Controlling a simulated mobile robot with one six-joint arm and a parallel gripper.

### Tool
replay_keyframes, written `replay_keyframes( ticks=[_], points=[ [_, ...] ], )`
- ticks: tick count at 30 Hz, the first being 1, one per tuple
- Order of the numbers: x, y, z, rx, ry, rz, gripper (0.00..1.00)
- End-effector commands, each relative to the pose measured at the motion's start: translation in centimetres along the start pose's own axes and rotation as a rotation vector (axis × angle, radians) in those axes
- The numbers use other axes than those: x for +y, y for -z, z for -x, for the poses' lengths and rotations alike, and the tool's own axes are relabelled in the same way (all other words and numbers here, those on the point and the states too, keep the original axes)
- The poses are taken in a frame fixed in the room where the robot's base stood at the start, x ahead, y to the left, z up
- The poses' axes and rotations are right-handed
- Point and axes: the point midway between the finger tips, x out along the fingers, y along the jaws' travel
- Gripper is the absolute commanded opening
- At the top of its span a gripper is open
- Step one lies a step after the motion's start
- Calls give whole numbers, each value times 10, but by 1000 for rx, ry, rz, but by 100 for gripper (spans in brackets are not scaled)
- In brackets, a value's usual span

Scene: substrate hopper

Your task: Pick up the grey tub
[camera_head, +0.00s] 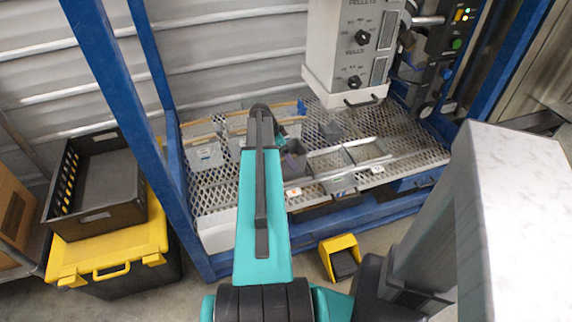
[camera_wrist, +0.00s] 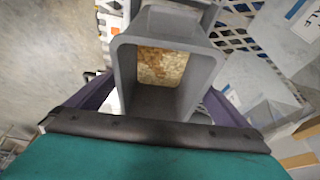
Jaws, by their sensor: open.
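A grey tub (camera_wrist: 122,70) with tan flaky contents fills the middle of the wrist view, its open top facing the camera. My gripper (camera_wrist: 155,104) is open, with one dark purple finger at the left side of the tub and one at the right. Whether either finger touches the tub cannot be told. In the head view my teal arm reaches over the mesh shelf (camera_head: 215,190) and hides much of the gripper and the spot under it.
Translucent labelled bins (camera_head: 204,152) stand on the shelf left of my arm; one also shows in the wrist view (camera_wrist: 262,88). A hopper (camera_head: 352,50) hangs above the shelf. Blue posts (camera_head: 115,85) frame it.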

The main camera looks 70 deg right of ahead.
Motion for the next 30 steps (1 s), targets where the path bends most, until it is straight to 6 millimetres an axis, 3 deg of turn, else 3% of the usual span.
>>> replay_keyframes(
  ticks=[19, 30],
  points=[
    [0, -2, -3, 0, 0, 1, 100],
    [0, -2, -3, 0, 0, 1, 39]
  ],
)
